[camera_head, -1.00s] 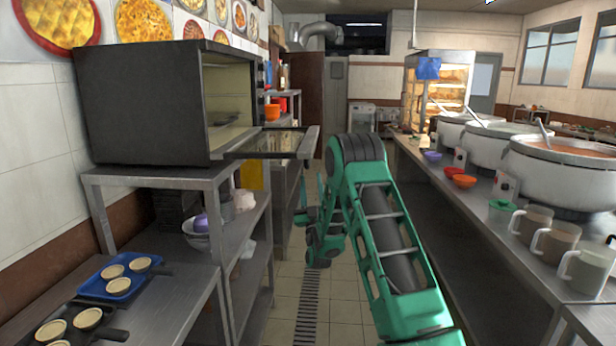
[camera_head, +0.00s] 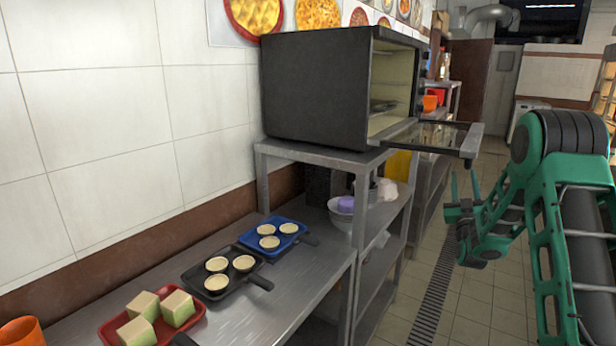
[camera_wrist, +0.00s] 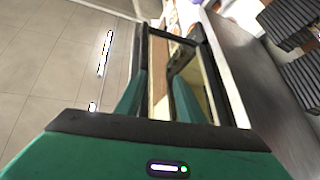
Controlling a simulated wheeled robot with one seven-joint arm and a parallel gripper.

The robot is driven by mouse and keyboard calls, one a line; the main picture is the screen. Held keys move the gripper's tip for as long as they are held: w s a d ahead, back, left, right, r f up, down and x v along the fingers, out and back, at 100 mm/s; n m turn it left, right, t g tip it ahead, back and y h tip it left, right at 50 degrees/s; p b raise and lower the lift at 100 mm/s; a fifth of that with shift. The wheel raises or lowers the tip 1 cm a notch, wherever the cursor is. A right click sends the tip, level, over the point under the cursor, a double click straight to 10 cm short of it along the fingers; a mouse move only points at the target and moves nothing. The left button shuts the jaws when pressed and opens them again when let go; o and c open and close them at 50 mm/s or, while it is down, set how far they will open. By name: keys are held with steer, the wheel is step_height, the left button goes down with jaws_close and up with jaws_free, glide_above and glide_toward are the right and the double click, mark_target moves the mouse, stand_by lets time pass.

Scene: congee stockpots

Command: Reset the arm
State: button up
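My green arm is folded at the right of the head view. My gripper (camera_head: 464,188) hangs over the aisle, right of the oven shelf and below the open oven door (camera_head: 440,137). Its two fingers point up and stand apart with nothing held between them. In the wrist view the two green fingers of my gripper (camera_wrist: 159,88) also show apart. A dark-framed panel, which looks like the oven door, lies beyond them there.
The black oven (camera_head: 318,88) stands on a metal shelf (camera_head: 330,156), its door folded down towards the aisle. On the lower counter are a blue tray (camera_head: 290,228), a black pan (camera_head: 240,279) with tarts and a red tray (camera_head: 192,335) with green-sided blocks. The tiled aisle floor (camera_head: 470,310) is clear.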

steer(key=s+f+m+g+y, duration=0.25)
steer(key=s+g, duration=0.45)
steer(key=s, duration=0.6)
steer(key=s+f+m+g+y, duration=0.1)
steer(key=s+f+g, duration=0.2)
steer(key=s+g, duration=0.7)
steer(key=s+a+f+m+g+y, duration=0.1)
steer(key=s+a+g, duration=0.1)
steer(key=s, duration=0.9)
steer(key=s+a+f+m+g+y, duration=0.1)
steer(key=s+a, duration=0.4)
steer(key=s, duration=0.6)
steer(key=s+a+f+m+g+y, duration=0.1)
steer(key=s+a+g+y, duration=0.1)
steer(key=s, duration=0.9)
steer(key=shift+a+f+g, duration=0.25)
steer(key=shift+a+g, duration=0.25)
steer(key=shift+a, duration=0.4)
steer(key=shift+w+f, duration=0.25)
steer(key=shift+w, duration=0.35)
